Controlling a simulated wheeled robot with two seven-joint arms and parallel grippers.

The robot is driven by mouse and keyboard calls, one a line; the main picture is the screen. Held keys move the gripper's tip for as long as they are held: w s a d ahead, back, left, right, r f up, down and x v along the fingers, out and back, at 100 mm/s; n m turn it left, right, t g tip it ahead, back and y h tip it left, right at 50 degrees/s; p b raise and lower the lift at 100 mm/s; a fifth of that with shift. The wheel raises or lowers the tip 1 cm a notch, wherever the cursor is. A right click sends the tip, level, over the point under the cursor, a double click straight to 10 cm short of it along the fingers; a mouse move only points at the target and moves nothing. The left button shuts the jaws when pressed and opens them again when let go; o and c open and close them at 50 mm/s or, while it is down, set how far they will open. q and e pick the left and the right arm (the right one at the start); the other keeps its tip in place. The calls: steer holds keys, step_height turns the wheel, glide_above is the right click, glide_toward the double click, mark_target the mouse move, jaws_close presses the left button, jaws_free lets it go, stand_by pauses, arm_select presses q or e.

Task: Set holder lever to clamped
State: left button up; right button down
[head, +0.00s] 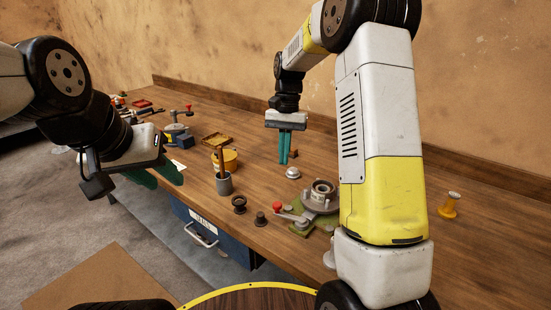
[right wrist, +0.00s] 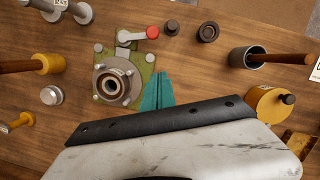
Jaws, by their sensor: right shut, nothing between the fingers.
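The holder is a green base plate (head: 324,220) carrying a round grey hub (head: 322,192) near the middle of the bench; the hub also shows in the right wrist view (right wrist: 117,82). Its light grey lever (head: 293,216) ends in a red knob (head: 278,207), which points left in the head view. In the right wrist view the red knob (right wrist: 152,32) sticks out at the plate's upper right. My right gripper (head: 284,161) is shut and empty above the bench, behind the holder and apart from the lever. My left gripper (head: 157,178) appears open and empty, over the bench's front edge at left.
A yellow pot (head: 225,160), a grey cup with a wooden handle (head: 224,184) and two small dark parts (head: 239,204) stand left of the holder. A silver knob (head: 293,172) lies behind it. A yellow peg (head: 449,205) stands at right. A blue drawer (head: 213,238) sits below the bench.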

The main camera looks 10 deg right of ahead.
mark_target(291, 215)
steer(key=s+f, duration=0.1)
steer(key=f, duration=0.1)
steer(key=s+a+f, duration=0.1)
steer(key=s+f, duration=0.1)
steer(key=f, duration=0.1)
steer(key=s+f, duration=0.1)
steer(key=f, duration=0.2)
steer(key=shift+s+a+f, duration=0.1)
steer(key=shift+s+a, duration=0.25)
steer(key=shift+s+a+f, duration=0.1)
steer(key=shift+s+a, duration=0.05)
steer(key=shift+s, duration=0.25)
steer(key=shift+a, duration=0.1)
